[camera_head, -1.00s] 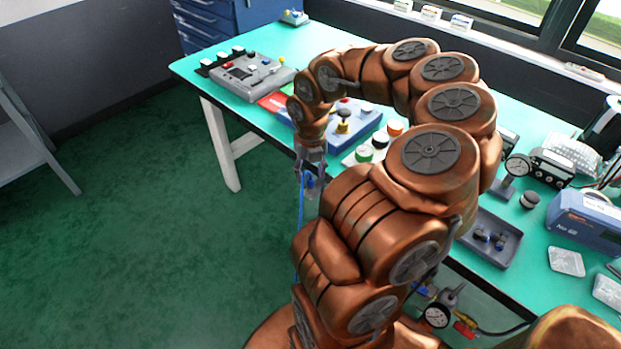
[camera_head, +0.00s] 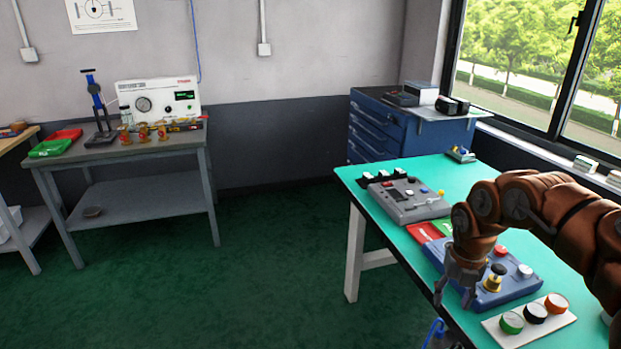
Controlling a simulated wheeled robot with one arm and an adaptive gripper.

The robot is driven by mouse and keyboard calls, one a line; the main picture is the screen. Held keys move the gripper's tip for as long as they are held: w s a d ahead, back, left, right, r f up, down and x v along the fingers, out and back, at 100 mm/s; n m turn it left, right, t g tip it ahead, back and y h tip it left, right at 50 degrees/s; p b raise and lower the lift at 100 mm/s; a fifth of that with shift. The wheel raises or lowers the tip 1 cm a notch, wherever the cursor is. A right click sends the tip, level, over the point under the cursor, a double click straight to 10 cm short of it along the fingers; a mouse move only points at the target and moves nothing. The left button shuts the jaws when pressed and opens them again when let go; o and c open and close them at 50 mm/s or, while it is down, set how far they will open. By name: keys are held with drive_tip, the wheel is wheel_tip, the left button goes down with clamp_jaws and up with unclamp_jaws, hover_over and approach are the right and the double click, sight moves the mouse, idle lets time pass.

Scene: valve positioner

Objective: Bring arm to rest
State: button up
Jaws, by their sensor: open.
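My copper-coloured arm (camera_head: 560,212) reaches in from the right edge, over the teal-topped workbench (camera_head: 468,184). My gripper (camera_head: 455,298) hangs with its fingers pointing down near the bench's front edge. Its fingers are apart and nothing shows between them. A blue device box (camera_head: 517,284) with knobs is just right of the gripper, partly hidden by it; I cannot tell whether they touch. A blue looped part (camera_head: 436,328) shows below the gripper at the bottom edge of the picture.
A grey control box (camera_head: 405,203) and red tray (camera_head: 424,232) lie farther back on the bench. A white plate with round buttons (camera_head: 535,316) is in front. A blue drawer cabinet (camera_head: 385,135) stands behind. A grey side table (camera_head: 135,150) stands left, with open green floor between.

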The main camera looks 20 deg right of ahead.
drive_tip(key=w+d+r+n+t+h+p, duration=0.1)
drive_tip(key=w+d+r+n+t+h, duration=0.3)
drive_tip(key=w+r, duration=0.65)
drive_tip(key=w+a+r+n+t+h, duration=0.2)
drive_tip(key=w+r+n+t, duration=0.35)
drive_tip(key=r, duration=0.75)
drive_tip(key=w+a+r+n+t+y+p, duration=0.1)
drive_tip(key=w+a+r+n+t+y, duration=0.2)
drive_tip(key=a+r, duration=0.4)
drive_tip(key=w+a+r+n+t+y+p, duration=0.1)
drive_tip(key=w+a+r+n+t, duration=0.2)
drive_tip(key=a+r+n, duration=0.4)
drive_tip(key=a+n+y, duration=0.4)
drive_tip(key=a+n, duration=0.1)
drive_tip(key=a, duration=0.6)
drive_tip(key=s+a+f+n+g+y+p, duration=0.2)
drive_tip(key=s+a+f+n+g+y, duration=0.4)
drive_tip(key=s+a+f+n, duration=0.85)
drive_tip(key=s+f+n+g+h, duration=0.1)
drive_tip(key=s+f+g+h, duration=0.3)
drive_tip(key=s+f+g, duration=0.5)
drive_tip(key=s+d+f+n+g+h, duration=0.1)
drive_tip(key=s+d+h, duration=0.1)
drive_tip(key=s+d, duration=0.3)
drive_tip(key=s+d+f+n+g+h+p, duration=0.1)
drive_tip(key=s+d, duration=0.4)
drive_tip(key=s, duration=0.5)
drive_tip(key=shift+s+f+h, duration=0.4)
drive_tip(key=shift+f+h, duration=0.1)
drive_tip(key=shift+f, duration=0.3)
